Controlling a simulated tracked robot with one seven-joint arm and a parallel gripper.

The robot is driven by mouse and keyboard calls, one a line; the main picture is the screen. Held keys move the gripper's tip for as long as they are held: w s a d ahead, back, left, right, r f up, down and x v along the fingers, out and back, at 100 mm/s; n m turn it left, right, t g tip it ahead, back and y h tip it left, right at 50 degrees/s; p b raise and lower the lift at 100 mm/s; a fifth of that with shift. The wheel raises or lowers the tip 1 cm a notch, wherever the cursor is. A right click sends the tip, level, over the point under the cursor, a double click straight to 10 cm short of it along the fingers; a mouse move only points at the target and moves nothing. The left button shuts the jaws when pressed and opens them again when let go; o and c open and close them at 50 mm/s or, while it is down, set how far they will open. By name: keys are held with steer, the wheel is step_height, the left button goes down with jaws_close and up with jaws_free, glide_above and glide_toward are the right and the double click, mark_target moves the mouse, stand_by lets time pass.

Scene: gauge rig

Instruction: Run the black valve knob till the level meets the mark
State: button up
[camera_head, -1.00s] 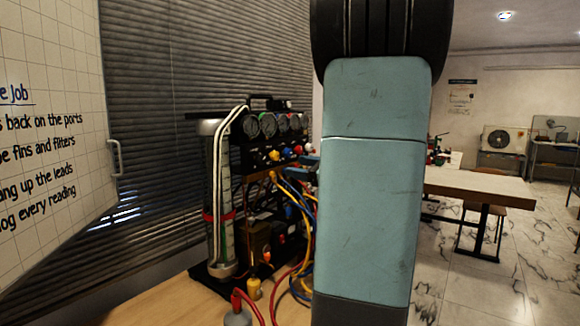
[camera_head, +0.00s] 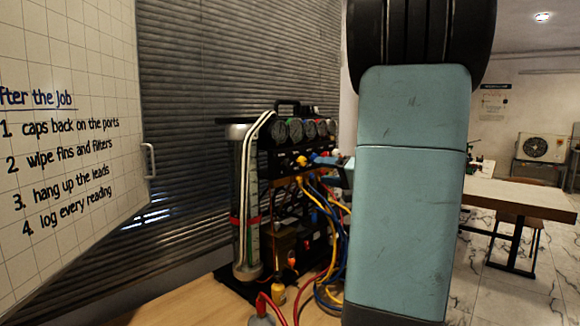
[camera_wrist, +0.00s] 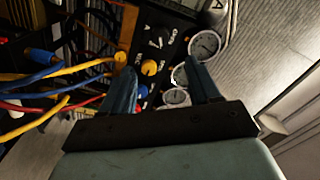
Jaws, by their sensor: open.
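The black valve knob (camera_wrist: 159,41) shows in the wrist view on a dark panel, with a light pointer line and white lettering beside it. My gripper (camera_wrist: 160,68) is open and empty; its two blue fingers point toward the panel, with a yellow knob (camera_wrist: 149,68) near the gap between them. The black knob lies beyond the fingertips, apart from them. In the head view, the clear level column (camera_head: 239,190) stands upright at the rig's left, with a red band (camera_head: 245,221) around its lower part. I cannot make out the liquid level.
Round gauges (camera_head: 296,131) line the rig's top. Yellow, blue and red hoses (camera_head: 330,235) hang before it, crowding the wrist view's left. A whiteboard (camera_head: 70,170) is at left, and a wooden table (camera_head: 520,196) stands at right.

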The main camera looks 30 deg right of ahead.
mark_target(290, 165)
steer(key=w+a+n, duration=0.1)
steer(key=w, duration=0.3)
steer(key=w+a+n, duration=0.2)
steer(key=w, duration=0.2)
steer(key=w+a+n, duration=0.1)
steer(key=w, duration=0.4)
steer(key=shift+a+n, duration=0.3)
steer(key=shift+a, duration=0.05)
